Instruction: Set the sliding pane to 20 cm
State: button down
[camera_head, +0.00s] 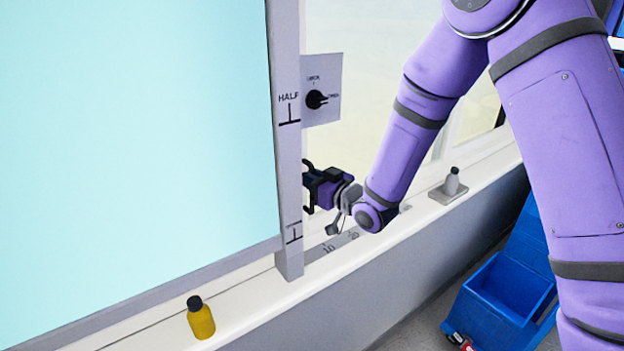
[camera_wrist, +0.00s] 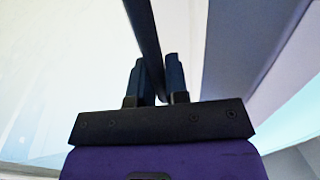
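The sliding pane (camera_head: 130,140) is a large pale cyan panel at the left of the head view. Its grey upright edge frame (camera_head: 288,190) carries a HALF mark. The frame's foot stands left of the 10 on the sill scale (camera_head: 330,248); a 20 shows farther right. A dark handle (camera_head: 306,183) sits on the frame's right side and shows as a dark bar in the wrist view (camera_wrist: 143,30). My gripper (camera_wrist: 157,80) has its two fingers on either side of this bar, apparently closed against it. The fingertips are hard to see in the head view.
A rotary switch (camera_head: 316,99) on a grey plate is right of the frame, its pointer turned right. A yellow bottle (camera_head: 200,320) stands on the sill at front left. A blue bin (camera_head: 505,300) is on the floor.

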aim_at(361, 153)
jog(key=shift+d, duration=0.1)
jog(key=w+d, duration=0.3)
jog(key=d, duration=0.2)
jog(key=w+d, duration=0.4)
jog(key=d, duration=0.2)
jog(key=w+d, duration=0.4)
jog(key=d, duration=0.1)
jog(key=shift+w+d, duration=0.1)
jog(key=shift+d, duration=0.15)
jog(key=c, duration=1.1)
grip_release()
jog(key=shift+c, duration=0.2)
jog(key=v, duration=1)
jog(key=shift+s+d, duration=0.25)
jog(key=shift+r, duration=0.1)
